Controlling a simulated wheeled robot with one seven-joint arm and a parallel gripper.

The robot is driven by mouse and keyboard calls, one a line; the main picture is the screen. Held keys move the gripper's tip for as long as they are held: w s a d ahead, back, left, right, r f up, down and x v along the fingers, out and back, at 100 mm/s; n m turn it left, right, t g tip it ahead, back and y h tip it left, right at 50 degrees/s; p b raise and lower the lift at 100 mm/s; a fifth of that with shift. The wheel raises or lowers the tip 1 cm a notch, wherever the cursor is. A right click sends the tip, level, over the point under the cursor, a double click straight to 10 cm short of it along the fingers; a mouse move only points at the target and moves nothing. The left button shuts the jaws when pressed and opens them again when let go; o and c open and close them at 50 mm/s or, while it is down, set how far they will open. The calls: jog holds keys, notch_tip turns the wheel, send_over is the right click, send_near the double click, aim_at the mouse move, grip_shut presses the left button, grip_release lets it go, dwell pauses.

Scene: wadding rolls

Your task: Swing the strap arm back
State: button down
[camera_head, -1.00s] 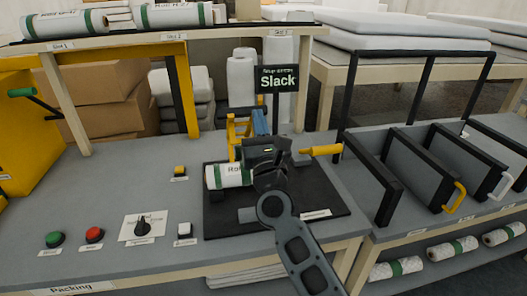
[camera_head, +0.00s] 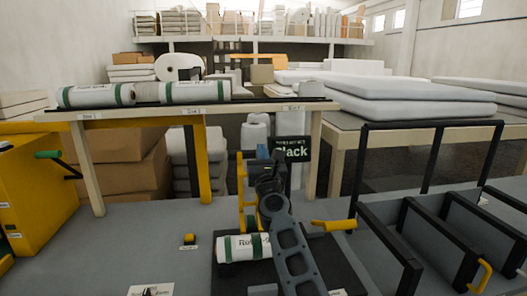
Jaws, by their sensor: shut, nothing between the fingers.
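The roll (camera_head: 240,247), white with a green band, lies on the dark pad (camera_head: 226,278) of the packing bench. A yellow upright frame (camera_head: 241,190) stands just behind it. A yellow handle (camera_head: 333,225) sticks out to the right of my arm; I cannot tell for sure which of these yellow parts is the strap arm. My gripper (camera_head: 264,158) is raised above and behind the roll, shut and empty, seen from behind. My arm hides part of the roll and of the fixture, and whether the fingers touch the frame cannot be told.
A black sign reading Slack (camera_head: 292,149), partly covered, stands close right of my gripper. A shelf (camera_head: 262,107) with rolls spans behind. Black divider frames (camera_head: 388,240) stand at right. A yellow machine (camera_head: 35,190) is at left. The bench between is mostly clear.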

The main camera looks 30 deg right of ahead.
jog(key=shift+w+d+f+b, duration=0.1)
jog(key=shift+w+d+b, duration=0.1)
jog(key=shift+w, duration=0.25)
jog(key=shift+w+d+b, duration=0.1)
jog(key=shift+w+b, duration=0.05)
jog(key=shift+w, duration=0.25)
